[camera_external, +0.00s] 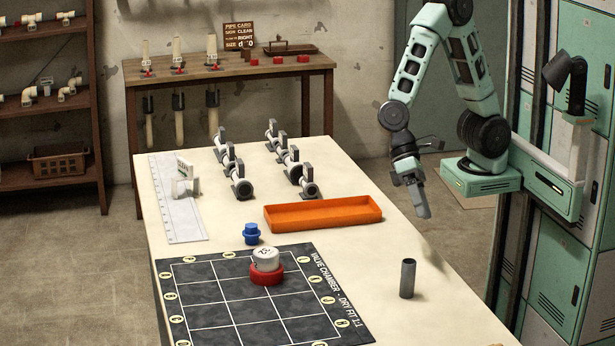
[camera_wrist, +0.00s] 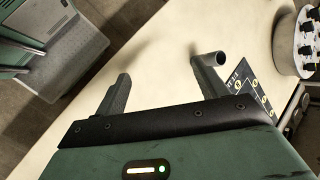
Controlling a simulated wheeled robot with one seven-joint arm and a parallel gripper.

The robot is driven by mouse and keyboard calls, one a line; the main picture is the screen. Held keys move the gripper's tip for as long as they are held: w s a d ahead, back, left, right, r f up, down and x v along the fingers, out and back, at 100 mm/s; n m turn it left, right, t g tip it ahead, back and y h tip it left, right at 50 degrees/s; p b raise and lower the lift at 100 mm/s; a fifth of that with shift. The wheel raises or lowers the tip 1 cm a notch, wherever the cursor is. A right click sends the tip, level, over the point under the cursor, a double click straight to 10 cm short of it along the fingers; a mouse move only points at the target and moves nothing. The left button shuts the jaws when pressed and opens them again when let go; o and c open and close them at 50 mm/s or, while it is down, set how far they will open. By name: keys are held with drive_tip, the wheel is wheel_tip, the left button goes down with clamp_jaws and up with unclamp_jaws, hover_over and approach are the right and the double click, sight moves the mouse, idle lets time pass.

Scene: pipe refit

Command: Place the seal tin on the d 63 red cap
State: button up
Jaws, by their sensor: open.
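A white round tin (camera_external: 265,257) with dark marks on its lid sits on top of a red cap (camera_external: 267,276), which stands on the dark grid mat (camera_external: 200,310). The tin looks upright; its contact edge with the cap shows only from this side. My gripper (camera_external: 420,204) hangs near the table's right edge, well to the right of the tin and apart from it. In the wrist view its two fingers (camera_wrist: 162,88) are spread, with nothing between them. The tin and red cap do not show in the wrist view.
A grey upright tube (camera_external: 407,278) stands on the table below my gripper. An orange tray (camera_external: 322,213), a blue cap (camera_external: 251,234), a white ruler plate (camera_external: 178,205) and several pipe clamps (camera_external: 290,165) stand farther back.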

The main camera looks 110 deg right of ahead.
drive_tip(key=s+d+n+h, duration=0.3)
drive_tip(key=s+d+n, duration=0.1)
drive_tip(key=s+n, duration=0.2)
drive_tip(key=s+d+n+t+h, duration=0.1)
drive_tip(key=s+d+n+h, duration=0.2)
drive_tip(key=s+d+n, duration=0.2)
drive_tip(key=s+n, duration=0.2)
drive_tip(key=s, duration=0.1)
drive_tip(key=shift+d+f+t+h, duration=0.15)
drive_tip(key=shift+d+t+h, duration=0.1)
drive_tip(key=shift+t+h, duration=0.05)
